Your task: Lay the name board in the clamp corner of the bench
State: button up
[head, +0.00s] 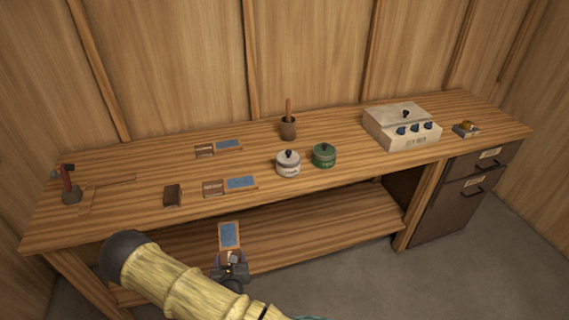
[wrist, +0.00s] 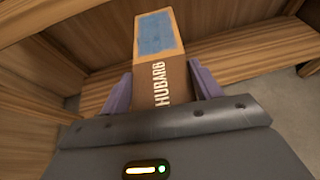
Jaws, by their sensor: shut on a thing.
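My gripper (head: 230,264) is in front of the bench's front edge, above the level of the lower shelf in the picture. It is shut on a name board (head: 229,236), brown at the near end with a blue panel towards the far end. In the wrist view the board (wrist: 158,55) sits between purple fingers, with white letters reading "HUBARB"; any letter nearer me is hidden. On the bench (head: 335,177), two thin wooden strips (head: 108,180) form a corner at the far left. A red-handled tool (head: 68,185) on a dark base stands beside them.
Two similar brown-and-blue boards (head: 240,184) (head: 228,145) lie on the bench. A dark brown block (head: 172,195), a white pot (head: 288,164), a green pot (head: 324,156) and a cup with a handle (head: 288,127) stand there. A box with knobs (head: 401,126) is at right.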

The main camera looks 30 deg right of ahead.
notch_tip(320, 180, down, 6)
jog(key=s+a+n+t+y, duration=0.1)
jog(key=s+n+y, duration=0.1)
jog(key=n+y, duration=0.2)
jog(key=shift+s+a+r+n+y, duration=0.15)
jog(key=shift+s+a+n+y, duration=0.2)
jog(key=shift+y, duration=0.25)
